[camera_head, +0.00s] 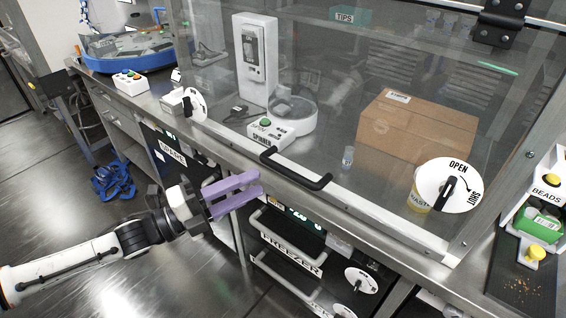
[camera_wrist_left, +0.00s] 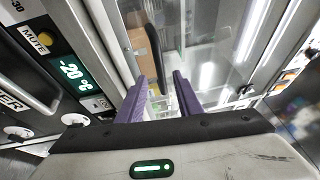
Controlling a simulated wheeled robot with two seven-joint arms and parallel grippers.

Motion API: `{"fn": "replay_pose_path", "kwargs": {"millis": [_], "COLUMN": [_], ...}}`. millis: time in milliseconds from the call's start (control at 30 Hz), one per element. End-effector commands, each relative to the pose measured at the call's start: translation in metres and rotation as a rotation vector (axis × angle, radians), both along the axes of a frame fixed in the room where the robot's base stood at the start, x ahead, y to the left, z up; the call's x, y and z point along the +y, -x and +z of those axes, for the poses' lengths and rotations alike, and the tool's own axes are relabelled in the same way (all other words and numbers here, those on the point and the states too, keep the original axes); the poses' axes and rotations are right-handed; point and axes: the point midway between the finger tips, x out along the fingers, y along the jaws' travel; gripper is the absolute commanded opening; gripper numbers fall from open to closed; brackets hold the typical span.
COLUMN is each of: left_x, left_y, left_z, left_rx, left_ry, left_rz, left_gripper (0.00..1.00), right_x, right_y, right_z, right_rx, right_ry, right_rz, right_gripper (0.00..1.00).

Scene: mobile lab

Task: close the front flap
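The front flap (camera_head: 335,110) is a clear pane in a metal frame across the bench enclosure. It hangs down, with its lower rail at the bench's front edge; I cannot tell whether it is fully seated. Its black bar handle (camera_head: 295,168) is on the lower rail and also shows in the left wrist view (camera_wrist_left: 150,48). My left gripper (camera_head: 261,183) has purple fingers, open and empty, just below and left of the handle. In the left wrist view the fingers (camera_wrist_left: 161,82) are apart, with the handle beyond them. My right gripper is not in view.
A white OPEN/SHUT dial (camera_head: 433,183) is at the right. Freezer drawers (camera_head: 290,242) lie below the bench. The floor at left is mostly clear.

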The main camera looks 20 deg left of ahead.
Motion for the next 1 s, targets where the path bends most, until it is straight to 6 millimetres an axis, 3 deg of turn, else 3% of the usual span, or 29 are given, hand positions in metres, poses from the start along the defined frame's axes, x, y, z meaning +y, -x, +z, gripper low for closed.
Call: {"fn": "replay_pose_path", "kwargs": {"millis": [433, 867, 1000], "left_x": [-0.05, -0.059, -0.059], "left_y": [-0.055, -0.063, -0.063], "left_z": [0.009, 0.008, 0.008], "left_rx": [0.001, 0.003, 0.003], "left_ry": [0.004, 0.002, 0.002], "left_rz": [0.001, 0.001, 0.0], "left_gripper": [0.33, 0.33, 0.14], "right_x": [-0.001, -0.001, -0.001], "right_y": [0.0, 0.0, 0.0], "right_z": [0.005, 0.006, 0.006], "right_rx": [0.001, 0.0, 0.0], "right_ry": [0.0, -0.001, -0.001], "right_rz": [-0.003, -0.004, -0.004], "right_gripper": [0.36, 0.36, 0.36]}}
